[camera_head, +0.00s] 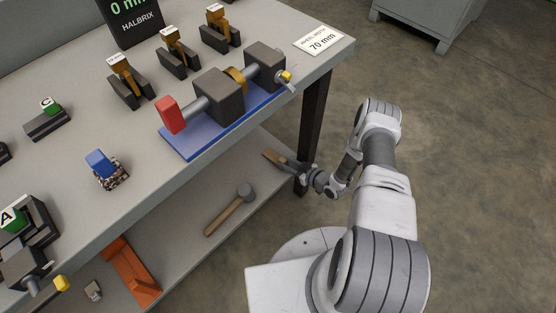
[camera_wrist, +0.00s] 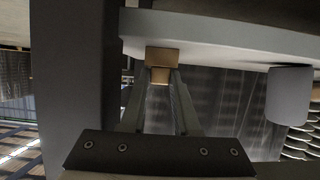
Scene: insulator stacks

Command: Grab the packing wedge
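The packing wedge, seemingly the tan wooden block (camera_head: 271,156), lies on the lower shelf (camera_head: 228,190) near its right end. My gripper (camera_head: 288,164) reaches in from the right, low beside the table leg, with its tips at the block. In the wrist view the block (camera_wrist: 162,57) sits at the far end of my two fingers (camera_wrist: 160,80), with its narrower part between the tips. I cannot tell whether the fingers press on it or stand slightly apart. The block's far side is hidden.
A dark table leg (camera_head: 313,125) stands close to my gripper. A mallet (camera_head: 228,208) lies on the lower shelf, with an orange bracket (camera_head: 130,272) further left. The tabletop above holds a blue-based fixture (camera_head: 195,138) and several clamped parts. Open floor (camera_head: 470,180) is to the right.

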